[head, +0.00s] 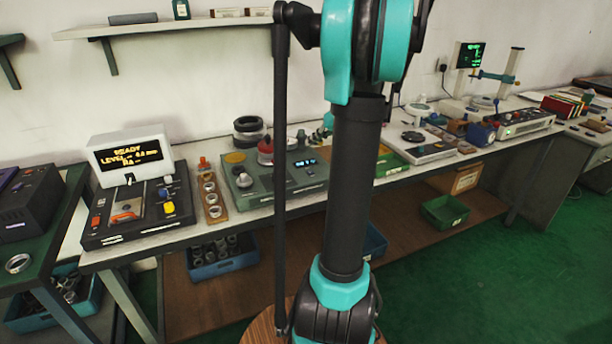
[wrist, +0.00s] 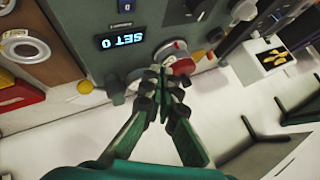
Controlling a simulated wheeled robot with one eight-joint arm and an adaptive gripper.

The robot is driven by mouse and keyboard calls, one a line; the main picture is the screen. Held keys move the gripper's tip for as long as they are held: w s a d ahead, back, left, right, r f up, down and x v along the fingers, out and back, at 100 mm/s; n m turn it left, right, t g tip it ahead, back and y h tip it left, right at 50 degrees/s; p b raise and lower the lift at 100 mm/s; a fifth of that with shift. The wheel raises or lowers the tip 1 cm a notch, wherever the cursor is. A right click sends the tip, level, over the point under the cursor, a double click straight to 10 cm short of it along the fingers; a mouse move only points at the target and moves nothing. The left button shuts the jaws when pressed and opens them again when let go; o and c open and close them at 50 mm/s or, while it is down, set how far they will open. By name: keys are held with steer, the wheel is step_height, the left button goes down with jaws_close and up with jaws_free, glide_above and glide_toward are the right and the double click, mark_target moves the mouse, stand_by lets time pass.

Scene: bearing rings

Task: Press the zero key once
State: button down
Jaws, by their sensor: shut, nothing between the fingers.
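Contact cannot be told. In the head view the green instrument (head: 285,190) stands on the bench, partly behind my arm; the gripper is not clearly visible there.
A wall shelf (head: 165,28) is above. Green floor is open at right.

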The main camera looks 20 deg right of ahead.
mark_target(312, 172)
steer(key=shift+f, duration=0.1)
steer(key=shift+f, duration=4.3)
steer(key=shift+f, duration=0.15)
steer(key=shift+f, duration=0.25)
steer(key=shift+f, duration=0.35)
steer(key=shift+r, duration=0.75)
steer(key=shift+r, duration=2.5)
